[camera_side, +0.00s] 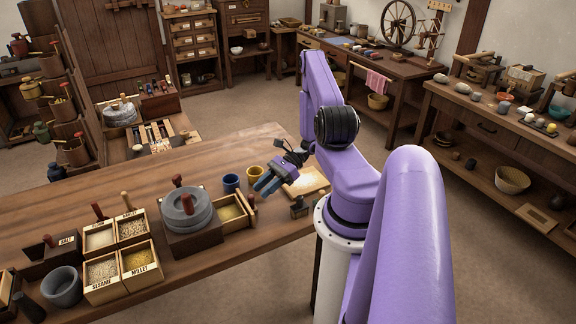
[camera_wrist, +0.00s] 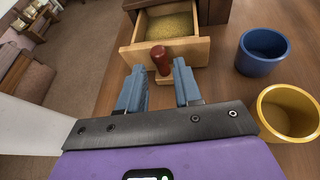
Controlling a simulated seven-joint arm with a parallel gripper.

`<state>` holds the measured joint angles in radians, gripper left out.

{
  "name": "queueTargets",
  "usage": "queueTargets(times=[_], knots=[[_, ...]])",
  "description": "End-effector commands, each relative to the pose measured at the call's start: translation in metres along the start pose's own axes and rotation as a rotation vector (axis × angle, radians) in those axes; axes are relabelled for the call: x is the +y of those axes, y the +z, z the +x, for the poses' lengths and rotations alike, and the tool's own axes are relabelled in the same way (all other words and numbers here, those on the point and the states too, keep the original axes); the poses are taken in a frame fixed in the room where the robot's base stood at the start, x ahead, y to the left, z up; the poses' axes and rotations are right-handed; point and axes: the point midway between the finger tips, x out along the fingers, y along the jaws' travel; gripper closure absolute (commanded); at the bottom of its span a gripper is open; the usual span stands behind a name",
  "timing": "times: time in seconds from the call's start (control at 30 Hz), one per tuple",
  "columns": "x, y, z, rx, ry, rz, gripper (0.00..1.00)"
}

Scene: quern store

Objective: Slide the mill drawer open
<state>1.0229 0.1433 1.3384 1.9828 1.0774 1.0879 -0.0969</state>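The mill (camera_side: 187,212) is a pair of round grey stones on a dark wooden base, with a red-brown handle on top. Its drawer (camera_side: 235,212) stands out from the base's right side, with yellowish meal inside. The drawer also shows at the top of the wrist view (camera_wrist: 190,48). A red-brown knob (camera_wrist: 161,58) is on the drawer's front. My gripper (camera_side: 262,189) is open, with blue fingers close to the knob. In the wrist view the knob shows between the open fingertips (camera_wrist: 158,72), with gaps on both sides. I cannot tell how deep it sits between them.
A blue cup (camera_wrist: 262,52) and a yellow cup (camera_wrist: 289,112) stand beside the drawer, to the right in the wrist view. Grain boxes (camera_side: 122,246) stand left of the mill. A pale board (camera_side: 306,181) lies near the table's right end.

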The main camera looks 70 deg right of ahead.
Motion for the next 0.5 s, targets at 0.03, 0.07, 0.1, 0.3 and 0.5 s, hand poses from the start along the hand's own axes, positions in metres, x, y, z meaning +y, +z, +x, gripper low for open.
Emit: queueTargets(times=[0.03,0.07,0.1,0.3,0.5], knots=[[-0.002,0.000,-0.013,0.002,-0.007,-0.002,0.66],[-0.001,0.000,-0.019,0.002,-0.007,-0.002,0.66],[-0.001,0.000,-0.028,0.002,-0.006,-0.001,0.66],[-0.001,0.000,-0.070,0.002,-0.006,-0.002,0.66],[-0.001,0.000,-0.109,0.002,-0.006,-0.001,0.66]])
